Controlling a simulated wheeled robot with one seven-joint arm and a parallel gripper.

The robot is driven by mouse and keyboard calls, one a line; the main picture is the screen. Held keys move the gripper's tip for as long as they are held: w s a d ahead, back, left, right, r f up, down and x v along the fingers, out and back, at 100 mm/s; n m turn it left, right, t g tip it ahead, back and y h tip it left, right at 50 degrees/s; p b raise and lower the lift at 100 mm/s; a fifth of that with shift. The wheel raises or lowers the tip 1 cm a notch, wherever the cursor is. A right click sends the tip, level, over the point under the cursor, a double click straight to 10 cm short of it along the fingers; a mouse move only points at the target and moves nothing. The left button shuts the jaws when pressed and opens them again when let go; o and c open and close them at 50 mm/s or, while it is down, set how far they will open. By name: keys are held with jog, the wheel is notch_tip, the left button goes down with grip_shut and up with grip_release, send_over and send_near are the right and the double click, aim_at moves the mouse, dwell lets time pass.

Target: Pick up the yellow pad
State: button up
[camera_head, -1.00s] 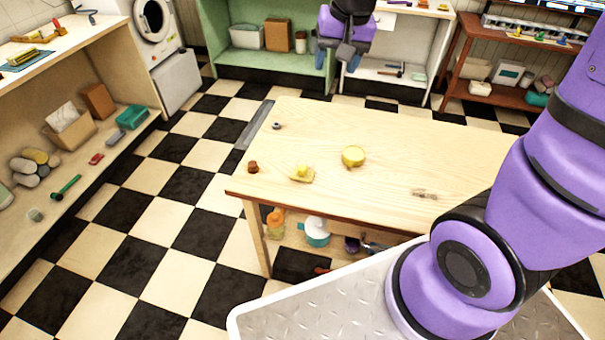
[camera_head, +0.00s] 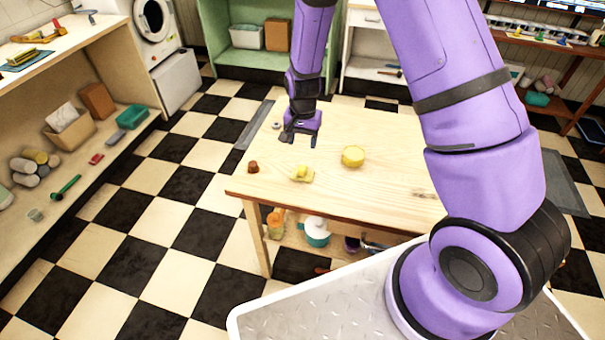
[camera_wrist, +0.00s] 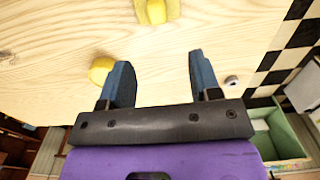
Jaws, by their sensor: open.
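The yellow pad (camera_head: 303,174) lies on the light wooden table near its front left part, a small flat piece with a raised yellow lump on top. It also shows at the top edge of the wrist view (camera_wrist: 170,9), partly cut off, beyond the gap between my fingers. My gripper (camera_head: 300,141) is open and empty above the table, behind the pad in the head view. Its two blue-grey fingers stand apart in the wrist view (camera_wrist: 159,62).
A round yellow object (camera_head: 353,156) stands on the table right of the pad. The table's right side (camera_head: 400,190) looks mostly clear.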

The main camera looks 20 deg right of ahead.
aim_at(303, 166)
notch_tip(303, 166, down, 6)
jog(key=shift+r, duration=0.1)
jog(key=shift+s+a+f, duration=0.1)
jog(key=shift+s+f, duration=0.05)
jog(key=shift+f, duration=1.2)
jog(key=shift+s+f, duration=0.15)
jog(key=shift+f, duration=1.15)
grip_shut()
jog(key=shift+r, duration=0.1)
jog(key=shift+r, duration=0.6)
notch_tip(303, 166, up, 2)
jog(key=s+r, duration=0.1)
jog(key=s, duration=1.5)
jog(key=shift+r, duration=0.3)
